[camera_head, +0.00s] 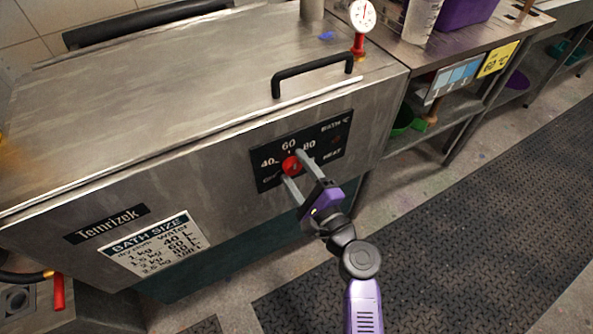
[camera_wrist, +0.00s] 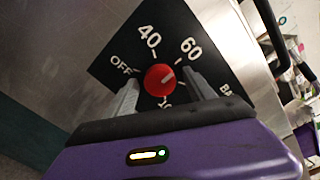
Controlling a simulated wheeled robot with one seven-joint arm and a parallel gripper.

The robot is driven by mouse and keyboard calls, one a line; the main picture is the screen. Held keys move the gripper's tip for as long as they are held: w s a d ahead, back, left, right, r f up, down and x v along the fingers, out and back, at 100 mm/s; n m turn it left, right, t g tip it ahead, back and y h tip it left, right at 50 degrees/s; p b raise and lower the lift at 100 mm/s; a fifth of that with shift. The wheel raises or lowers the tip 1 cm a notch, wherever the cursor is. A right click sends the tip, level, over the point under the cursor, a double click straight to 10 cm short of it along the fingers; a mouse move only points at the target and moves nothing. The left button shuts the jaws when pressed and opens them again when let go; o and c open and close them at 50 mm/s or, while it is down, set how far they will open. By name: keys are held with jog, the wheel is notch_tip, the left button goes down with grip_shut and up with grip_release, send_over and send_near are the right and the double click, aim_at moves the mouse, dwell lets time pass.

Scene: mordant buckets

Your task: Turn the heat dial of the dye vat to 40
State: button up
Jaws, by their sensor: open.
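The red heat dial (camera_head: 292,166) is on a black panel (camera_head: 264,181) on the front of the steel dye vat (camera_head: 215,190). The panel reads OFF, 40, 60 and 80. My gripper (camera_head: 294,167) is open, with one finger on each side of the dial. In the wrist view its fingers (camera_wrist: 160,88) flank the dial; I cannot tell whether they touch it. Part of the 80 mark is hidden there.
A black lid handle (camera_head: 312,72) is above the panel, and a gauge on a red stem (camera_head: 361,18) stands on top. A bath size label (camera_head: 155,245) is to the left. A steel bench (camera_head: 440,45) is at right. Dark floor mats (camera_head: 450,220) lie clear below.

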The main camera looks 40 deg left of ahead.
jog(key=c, duration=1.4)
jog(key=shift+o, duration=0.2)
jog(key=shift+f+n+b, duration=0.15)
jog(key=shift+n+b, duration=0.25)
jog(key=shift+b, duration=0.05)
jog(key=shift+f+n+b, duration=0.15)
jog(key=shift+n+b, duration=0.75)
jog(key=shift+b, duration=0.3)
jog(key=n+b, duration=0.2)
jog(key=b, duration=0.1)
jog(key=shift+n, duration=0.3)
jog(key=n+b, duration=0.4)
jog(key=n, duration=0.1)
jog(key=shift+d+b, duration=0.1)
jog(key=shift+b, duration=0.25)
jog(key=shift+r+n+b, duration=0.2)
jog(key=shift+n+b, duration=0.6)
jog(key=shift+n, duration=0.1)
